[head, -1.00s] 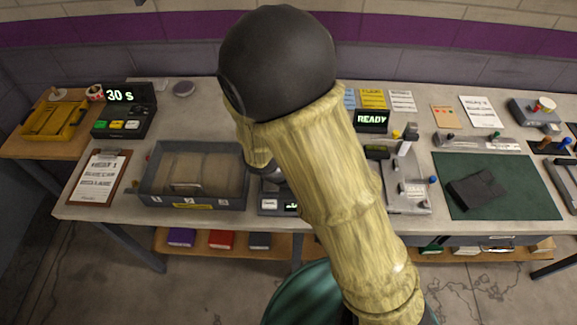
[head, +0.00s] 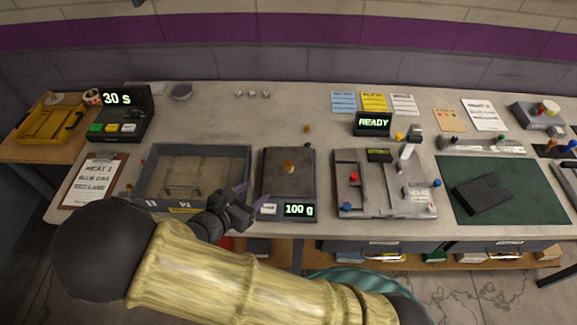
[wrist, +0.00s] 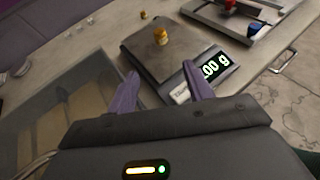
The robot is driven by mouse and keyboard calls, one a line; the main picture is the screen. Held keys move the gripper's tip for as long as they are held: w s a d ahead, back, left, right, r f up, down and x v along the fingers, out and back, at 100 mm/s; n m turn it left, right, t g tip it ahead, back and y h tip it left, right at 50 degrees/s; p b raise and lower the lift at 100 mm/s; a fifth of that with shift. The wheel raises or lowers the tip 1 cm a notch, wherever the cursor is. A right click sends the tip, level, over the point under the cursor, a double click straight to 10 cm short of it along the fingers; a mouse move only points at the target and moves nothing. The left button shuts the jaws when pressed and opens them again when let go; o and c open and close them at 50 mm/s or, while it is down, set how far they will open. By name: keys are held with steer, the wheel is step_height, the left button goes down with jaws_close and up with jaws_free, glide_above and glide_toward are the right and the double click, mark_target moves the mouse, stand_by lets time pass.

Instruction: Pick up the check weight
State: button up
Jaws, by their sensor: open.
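A small brass check weight (head: 289,167) stands on the plate of the bench scale (head: 286,188), whose display reads 100 g. In the wrist view the weight (wrist: 160,36) stands beyond my fingertips, with the scale plate (wrist: 150,60) under it. My gripper (head: 254,194) is at the scale's front left corner, beside the grey tray. In the wrist view my gripper's purple fingers (wrist: 159,70) are spread, with nothing between them. A second small brass piece (head: 307,128) stands on the table behind the scale; it also shows in the wrist view (wrist: 144,14).
The grey tray (head: 246,165) lies left of the scale. A metal fixture (head: 372,195) with red and blue knobs stands close on the right. Several small metal pieces (head: 252,94) sit at the back. The table behind the scale is mostly clear.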

steer(key=p, duration=0.2)
glide_toward(286, 167)
steer(key=x, duration=0.5)
steer(key=shift+a+f, duration=0.1)
steer(key=shift+f, duration=0.3)
steer(key=shift+w+d+p, duration=0.25)
steer(key=shift+p, duration=0.2)
steer(key=p+x, duration=0.1)
steer(key=x, duration=0.3)
steer(key=shift+w+d+p, duration=0.15)
steer(key=shift+w+p, duration=0.15)
steer(key=shift+p, duration=0.1)
steer(key=shift+c, duration=0.2)
